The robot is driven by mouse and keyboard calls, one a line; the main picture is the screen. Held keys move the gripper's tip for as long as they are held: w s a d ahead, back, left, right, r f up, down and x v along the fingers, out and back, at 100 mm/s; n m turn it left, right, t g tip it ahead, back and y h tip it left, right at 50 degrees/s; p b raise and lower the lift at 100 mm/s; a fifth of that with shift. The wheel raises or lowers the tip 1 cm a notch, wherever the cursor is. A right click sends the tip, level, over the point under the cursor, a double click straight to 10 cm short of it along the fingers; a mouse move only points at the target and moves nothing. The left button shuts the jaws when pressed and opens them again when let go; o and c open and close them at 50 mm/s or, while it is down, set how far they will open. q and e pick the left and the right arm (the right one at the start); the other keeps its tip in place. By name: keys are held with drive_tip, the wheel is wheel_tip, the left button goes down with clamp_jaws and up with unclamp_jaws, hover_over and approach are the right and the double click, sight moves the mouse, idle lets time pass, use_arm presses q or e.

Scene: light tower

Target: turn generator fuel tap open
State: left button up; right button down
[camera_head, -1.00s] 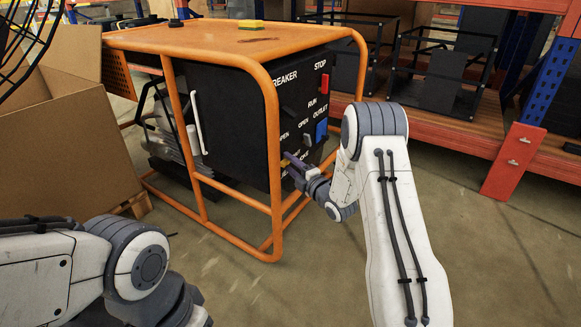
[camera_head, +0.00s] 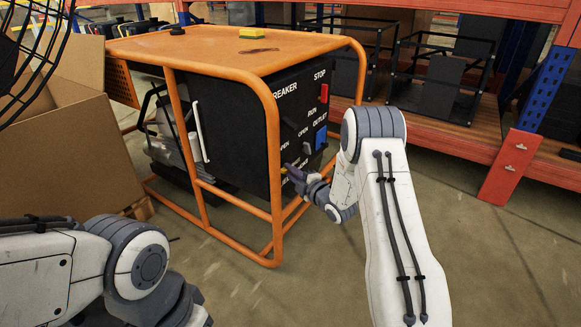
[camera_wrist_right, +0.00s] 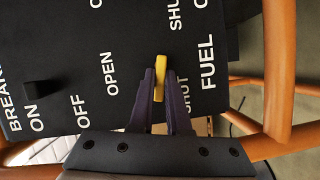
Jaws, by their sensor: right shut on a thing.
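The generator (camera_head: 235,125) stands in an orange tube frame, with a black control panel on its right side. In the right wrist view the fuel tap (camera_wrist_right: 160,75) is a small yellow lever near the FUEL label, between the OPEN and SHUT lettering. It stands nearly upright in that picture. My right gripper (camera_head: 290,170) is at the lower part of the panel. In the right wrist view its two dark fingers (camera_wrist_right: 160,85) are shut on the lever, one on each side. My left arm (camera_head: 110,265) shows at the lower left; its gripper is out of view.
A red stop button (camera_head: 324,93) and a blue outlet (camera_head: 320,137) sit higher on the panel. The orange frame tubes (camera_head: 272,150) run close beside my right gripper. A cardboard box (camera_head: 65,155) is at the left, and shelving (camera_head: 470,150) is behind at the right.

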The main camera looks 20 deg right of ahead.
drive_tip(key=shift+w+d+r+m+g+y+p, duration=0.25)
drive_tip(key=shift+m+g+y+p, duration=0.55)
drive_tip(key=shift+m+p, duration=1.4)
drive_tip(key=shift+w+d+r+m+g+y+p, duration=0.3)
drive_tip(key=shift+m+g+p, duration=1)
drive_tip(key=shift+p, duration=1.6)
drive_tip(key=shift+w+d+r+m+g+y+p, duration=0.1)
drive_tip(key=shift+d+r+m+g+y+p, duration=0.45)
drive_tip(key=shift+m+p, duration=1.8)
drive_tip(key=shift+a+f+y, duration=0.15)
drive_tip(key=shift+f+y, duration=0.1)
drive_tip(key=c, duration=0.9)
unclamp_jaws()
drive_tip(key=p+v, duration=0.3)
drive_tip(key=v, duration=0.7)
drive_tip(key=shift+r+p, duration=0.25)
drive_tip(key=shift+p, duration=0.15)
